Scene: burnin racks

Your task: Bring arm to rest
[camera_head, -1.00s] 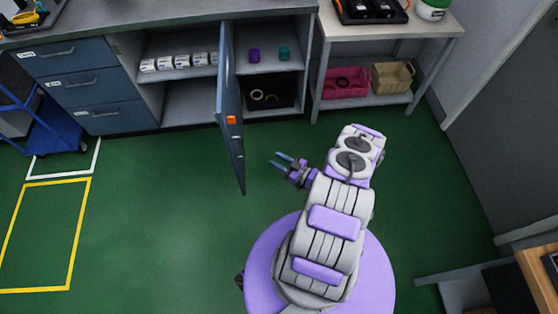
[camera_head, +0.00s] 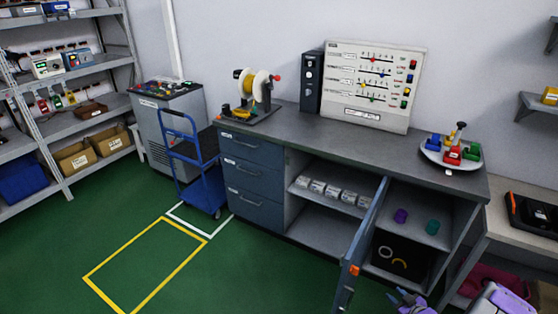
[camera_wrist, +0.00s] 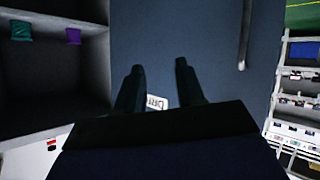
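My arm shows only in part at the bottom right of the head view, with a purple and grey piece of it (camera_head: 495,300) cut off by the frame edge. In the wrist view my gripper (camera_wrist: 158,75) has its two dark fingers apart with nothing held between them. Behind the fingers is a dark blue panel (camera_wrist: 190,30) with a handle and a partly hidden white label. I cannot tell the exact gap to that panel.
The blue cabinet door (camera_head: 358,245) stands open, close to my arm. Inside the cabinet are a purple cup (camera_head: 401,216) and a teal cup (camera_head: 432,227). A blue cart (camera_head: 203,185) stands left of the drawers. Green floor (camera_head: 255,265) is clear in front.

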